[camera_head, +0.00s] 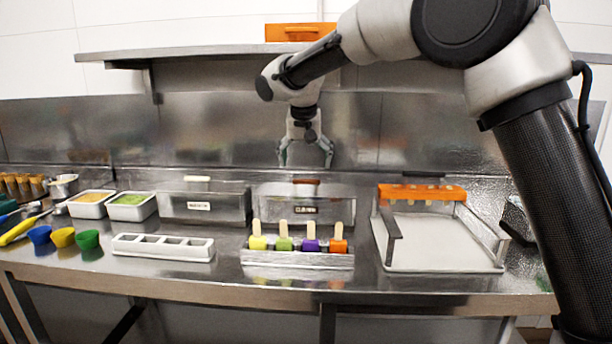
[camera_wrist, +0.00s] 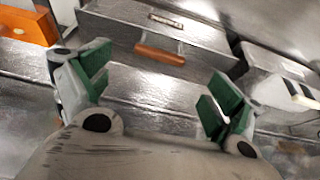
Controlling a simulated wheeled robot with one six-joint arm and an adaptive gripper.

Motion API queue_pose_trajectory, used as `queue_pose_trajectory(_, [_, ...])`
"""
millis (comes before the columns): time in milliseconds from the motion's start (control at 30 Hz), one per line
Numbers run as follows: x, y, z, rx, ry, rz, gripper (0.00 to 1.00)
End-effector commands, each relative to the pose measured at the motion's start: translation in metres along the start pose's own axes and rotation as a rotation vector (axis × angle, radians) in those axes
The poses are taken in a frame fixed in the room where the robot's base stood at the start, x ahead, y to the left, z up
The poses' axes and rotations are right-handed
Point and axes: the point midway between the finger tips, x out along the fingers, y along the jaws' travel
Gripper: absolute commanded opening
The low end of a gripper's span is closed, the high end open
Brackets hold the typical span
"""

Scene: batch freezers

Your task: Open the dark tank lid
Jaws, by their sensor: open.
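A steel tank (camera_head: 325,212) with a dark label stands at the middle back of the counter. Its lid is shut and carries a reddish-brown bar handle (camera_head: 306,182). In the wrist view this handle (camera_wrist: 160,55) shows beyond the fingertips, on the tank lid (camera_wrist: 120,35). My gripper (camera_head: 306,160) is open and empty above the tank, pointing down, apart from the handle. Its green-padded fingers (camera_wrist: 155,95) are spread wide in the wrist view.
Another closed tank (camera_head: 180,207) with a pale handle stands to the left. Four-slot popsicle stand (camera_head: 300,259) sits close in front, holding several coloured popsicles. An orange-topped rack and tray (camera_head: 440,250) stand to the right. A steel shelf (camera_head: 200,50) runs above.

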Motion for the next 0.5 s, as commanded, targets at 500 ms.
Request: queue_pose_trajectory(500, [0.057,0.0,0.0,-0.002,-0.001,0.0,0.93])
